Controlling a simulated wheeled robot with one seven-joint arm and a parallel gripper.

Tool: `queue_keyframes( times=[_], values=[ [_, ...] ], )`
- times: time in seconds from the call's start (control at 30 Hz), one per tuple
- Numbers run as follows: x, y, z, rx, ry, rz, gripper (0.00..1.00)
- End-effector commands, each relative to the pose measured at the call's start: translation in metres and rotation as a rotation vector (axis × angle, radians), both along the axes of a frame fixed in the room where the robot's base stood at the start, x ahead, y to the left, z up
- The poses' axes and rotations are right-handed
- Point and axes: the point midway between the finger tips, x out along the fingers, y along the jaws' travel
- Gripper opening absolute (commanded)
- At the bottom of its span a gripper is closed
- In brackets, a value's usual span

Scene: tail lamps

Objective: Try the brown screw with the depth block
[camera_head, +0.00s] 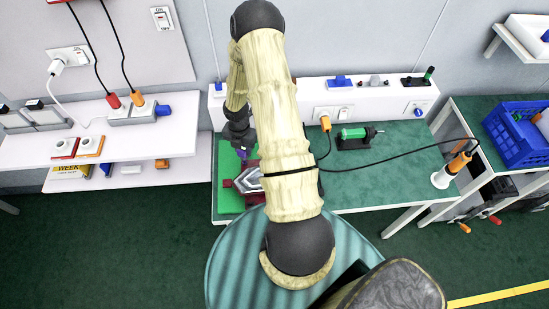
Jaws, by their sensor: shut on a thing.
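My gripper (242,147) is at the left part of the green workbench, partly hidden by my arm. It points down and is shut on a small purple piece (243,155); whether this is the depth block I cannot tell. Just below it in the picture lies a red and silver lamp (244,183), partly covered by my arm. The lamp rests on a bright green mat (227,193). Whether the purple piece touches the lamp or mat is unclear. I cannot make out a brown screw; that area is small and partly hidden.
A green and black tool (354,137) lies on the workbench (385,170) right of my arm. A soldering iron in a white stand (443,179) is at its right end, with a black cable crossing the bench. A blue crate (517,130) stands farther right. White shelves (110,145) are at left.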

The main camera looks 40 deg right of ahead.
Motion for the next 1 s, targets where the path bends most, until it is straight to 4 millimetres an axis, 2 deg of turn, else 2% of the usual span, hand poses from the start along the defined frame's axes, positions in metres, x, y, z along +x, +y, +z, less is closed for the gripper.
queue_keyframes(
  times=[1.0],
  values=[
    [-0.027, -0.04, 0.001, 0.0, 0.0, -0.001, 0.07]
  ],
)
